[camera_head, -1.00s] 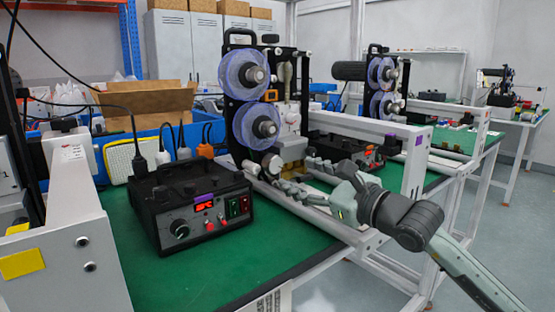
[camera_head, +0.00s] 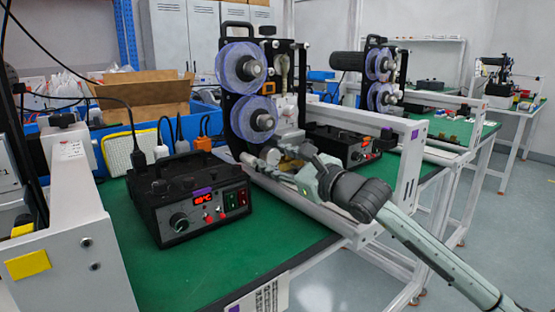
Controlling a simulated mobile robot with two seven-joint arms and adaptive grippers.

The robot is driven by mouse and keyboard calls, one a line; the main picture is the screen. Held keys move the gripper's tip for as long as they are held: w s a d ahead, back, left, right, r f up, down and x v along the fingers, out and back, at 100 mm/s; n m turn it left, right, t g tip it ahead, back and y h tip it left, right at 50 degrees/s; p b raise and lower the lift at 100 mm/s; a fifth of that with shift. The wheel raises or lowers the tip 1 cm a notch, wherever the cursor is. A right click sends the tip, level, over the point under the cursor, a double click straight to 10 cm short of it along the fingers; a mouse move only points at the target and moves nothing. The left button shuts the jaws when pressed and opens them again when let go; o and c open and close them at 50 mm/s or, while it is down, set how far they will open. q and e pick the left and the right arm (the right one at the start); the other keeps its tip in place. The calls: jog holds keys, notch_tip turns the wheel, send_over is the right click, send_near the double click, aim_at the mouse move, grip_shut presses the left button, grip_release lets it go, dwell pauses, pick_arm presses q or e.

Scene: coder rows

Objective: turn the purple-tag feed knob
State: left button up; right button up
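A black control box (camera_head: 190,200) with a purple tag (camera_head: 203,191) on its top front edge stands on the green bench. A dark round knob (camera_head: 179,222) is on the left of its front panel, left of a lit red display. My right arm comes in from the right. My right gripper (camera_head: 272,160) is behind and right of this box, at the foot of the reel machine (camera_head: 248,90), apart from the front knob. Its fingers blend into the machine parts there, so I cannot tell whether they are open or what they touch. My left gripper is not in view.
A second black box (camera_head: 345,146), with a purple patch near it, stands behind my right arm. White frame beams (camera_head: 385,125) run on both sides of the near bench. The green bench top (camera_head: 190,270) in front of the near box is clear.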

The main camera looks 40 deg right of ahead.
jog(key=c, duration=0.7)
